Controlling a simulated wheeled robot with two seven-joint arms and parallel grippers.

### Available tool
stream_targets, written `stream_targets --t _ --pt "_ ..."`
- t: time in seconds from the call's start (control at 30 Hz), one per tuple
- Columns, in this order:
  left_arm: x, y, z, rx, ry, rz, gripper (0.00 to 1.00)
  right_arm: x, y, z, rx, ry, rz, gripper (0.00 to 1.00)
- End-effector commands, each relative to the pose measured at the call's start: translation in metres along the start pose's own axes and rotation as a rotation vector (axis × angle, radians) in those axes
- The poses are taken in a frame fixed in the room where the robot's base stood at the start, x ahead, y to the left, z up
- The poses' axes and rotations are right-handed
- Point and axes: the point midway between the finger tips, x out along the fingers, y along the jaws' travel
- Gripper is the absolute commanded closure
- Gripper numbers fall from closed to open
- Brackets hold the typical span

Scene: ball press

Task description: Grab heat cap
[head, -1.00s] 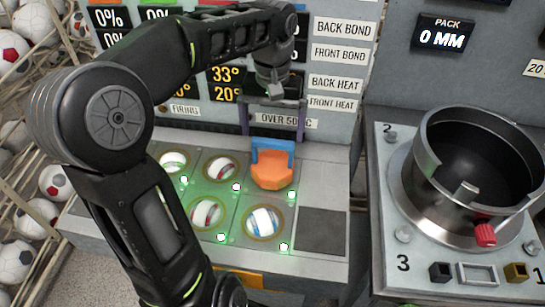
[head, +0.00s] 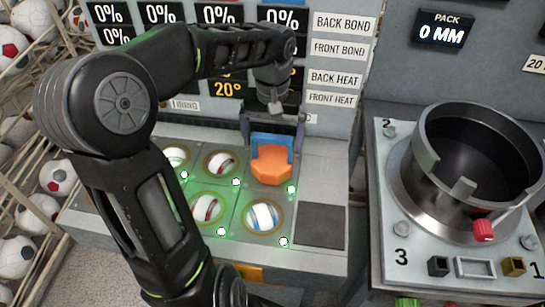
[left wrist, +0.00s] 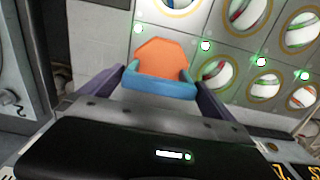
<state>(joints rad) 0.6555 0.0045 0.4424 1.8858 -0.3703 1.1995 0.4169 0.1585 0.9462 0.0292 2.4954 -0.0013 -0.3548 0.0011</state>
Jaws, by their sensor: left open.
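The heat cap is an orange block (head: 271,168) with a blue handle (head: 272,142), sitting on the back right pad of the grey panel. My left gripper (head: 271,136) is open at the cap's back side, with one purple finger on each side of the blue handle. In the left wrist view, the orange cap (left wrist: 162,57) and its blue handle (left wrist: 160,89) lie between the open fingers of my left gripper (left wrist: 157,80). Whether the fingers touch the handle cannot be told. My right gripper is not in view.
Several striped balls (head: 263,215) sit in round, green-lit seats beside and in front of the cap. A dark square pad (head: 321,226) is at the front right. A metal press pot (head: 470,160) stands to the right. The display wall (head: 340,60) rises close behind.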

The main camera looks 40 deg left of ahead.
Motion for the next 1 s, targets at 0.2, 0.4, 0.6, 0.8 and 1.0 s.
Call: stream_targets --t 0.2,0.4,0.6,0.8,1.0 --pt "0.027 0.0 0.001 0.001 -0.002 -0.001 0.0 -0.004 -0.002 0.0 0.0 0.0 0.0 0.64" --pt "0.029 0.0 0.0 0.0 0.001 0.0 0.0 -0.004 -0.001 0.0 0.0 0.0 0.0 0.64" --pt "0.029 0.0 0.0 0.0 0.0 0.0 0.0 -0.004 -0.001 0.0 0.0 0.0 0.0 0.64" --pt "0.029 0.0 0.0 0.0 0.0 0.0 0.0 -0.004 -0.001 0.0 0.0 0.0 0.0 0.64" --pt "0.029 0.0 0.0 0.0 0.0 0.0 0.14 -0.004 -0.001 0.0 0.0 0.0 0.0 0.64"
